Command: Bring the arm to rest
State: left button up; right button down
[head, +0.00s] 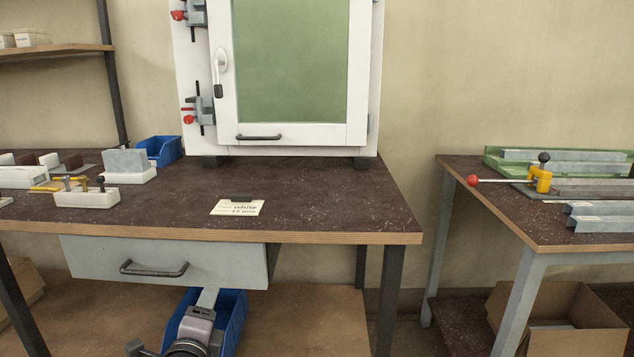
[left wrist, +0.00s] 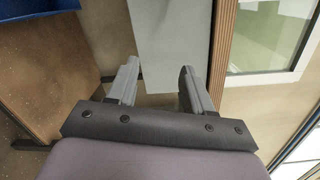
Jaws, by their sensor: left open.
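My left gripper (head: 207,300) is low in the head view, in front of the blue bin under the bench and just below the grey drawer (head: 220,262). In the left wrist view my left gripper (left wrist: 158,80) has its two grey fingers wide apart. Nothing is held between them. A pale grey panel (left wrist: 168,40), probably the drawer front, lies beyond the fingers; I cannot tell whether they touch it. My right gripper is not in view.
The bench top (head: 310,205) carries a label card (head: 237,207), a white window frame (head: 300,142) and white blocks at left. A blue bin (head: 236,320) sits on the lower shelf. A second bench (head: 480,180) with a clamp (head: 540,179) stands right, across a gap.

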pick_arm(q)
jog(key=s+d+f+n+g+h, duration=0.2)
jog(key=s+d+f+n+g, duration=0.15)
jog(key=s+f+n, duration=0.7)
jog(key=s+f+n+g+h, duration=0.1)
jog(key=s+f+n, duration=0.2)
jog(key=s, duration=0.3)
jog(key=s+a+f+n+g, duration=0.1)
jog(key=s+f+n, duration=0.15)
jog(key=s, duration=0.35)
jog(key=s+f+n+g+h, duration=0.1)
jog(key=s+f+n+g, duration=0.15)
jog(key=s, duration=0.35)
notch_tip(320, 180, up, 15)
jog(key=s+a+p, duration=0.2)
jog(key=p, duration=1.6)
jog(key=shift+t+y+p, duration=0.35)
jog(key=shift+t+y, duration=0.05)
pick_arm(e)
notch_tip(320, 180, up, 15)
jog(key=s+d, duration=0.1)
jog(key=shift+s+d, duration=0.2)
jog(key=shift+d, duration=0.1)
pick_arm(q)
jog(key=shift+w, duration=0.1)
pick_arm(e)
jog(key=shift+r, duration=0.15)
